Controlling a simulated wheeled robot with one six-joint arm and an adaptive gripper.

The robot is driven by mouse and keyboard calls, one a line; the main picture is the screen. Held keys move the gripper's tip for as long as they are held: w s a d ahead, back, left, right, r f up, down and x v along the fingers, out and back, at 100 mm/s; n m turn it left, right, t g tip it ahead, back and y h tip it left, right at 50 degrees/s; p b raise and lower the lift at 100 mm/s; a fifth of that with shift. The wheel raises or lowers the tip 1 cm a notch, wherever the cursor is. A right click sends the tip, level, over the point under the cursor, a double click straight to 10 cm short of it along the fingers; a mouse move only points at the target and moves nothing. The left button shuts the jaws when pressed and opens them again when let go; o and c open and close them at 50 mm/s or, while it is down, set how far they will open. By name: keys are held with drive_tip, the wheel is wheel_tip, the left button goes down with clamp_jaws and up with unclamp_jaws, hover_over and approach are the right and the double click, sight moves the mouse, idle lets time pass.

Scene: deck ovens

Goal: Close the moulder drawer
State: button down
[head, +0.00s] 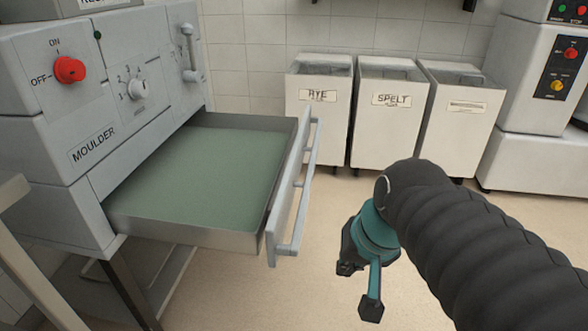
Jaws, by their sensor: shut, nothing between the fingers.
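The moulder (55,125) is a grey machine at the left with a red knob and a white dial. Its drawer (190,231) is pulled out to the right, with a green inside bottom and nothing in it. The drawer front carries a long bar handle (301,190) on its outer face. My gripper (357,290) hangs to the right of the drawer front, pointing downward, shut and empty. It appears apart from the handle, with bare floor showing between them. Part of the gripper is hidden behind my dark sleeved arm.
White bins marked RYE (318,122) and SPELT (388,125) stand along the back wall, with a third bin (460,125) beside them. A white machine (535,95) stands at the far right. The floor (330,225) between drawer and bins is clear.

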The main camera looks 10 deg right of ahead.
drive_tip(key=w+a+f+m+g+y+b, duration=0.2)
drive_tip(key=w+m+y+b, duration=0.15)
drive_tip(key=w+m, duration=0.2)
drive_tip(key=m+t+y+b, duration=0.4)
drive_tip(key=m+y+b, duration=0.2)
drive_tip(key=m+y, duration=0.7)
approach(293, 170)
drive_tip(key=shift+h, duration=0.25)
drive_tip(key=b+x, duration=0.1)
drive_tip(key=x, duration=0.2)
drive_tip(key=b+x, duration=0.1)
drive_tip(key=x, duration=0.2)
drive_tip(key=shift+a+r, duration=0.25)
drive_tip(key=shift+a, duration=0.1)
drive_tip(key=shift+w+a, duration=0.1)
drive_tip(key=shift+a, duration=0.2)
drive_tip(key=shift+r, duration=0.1)
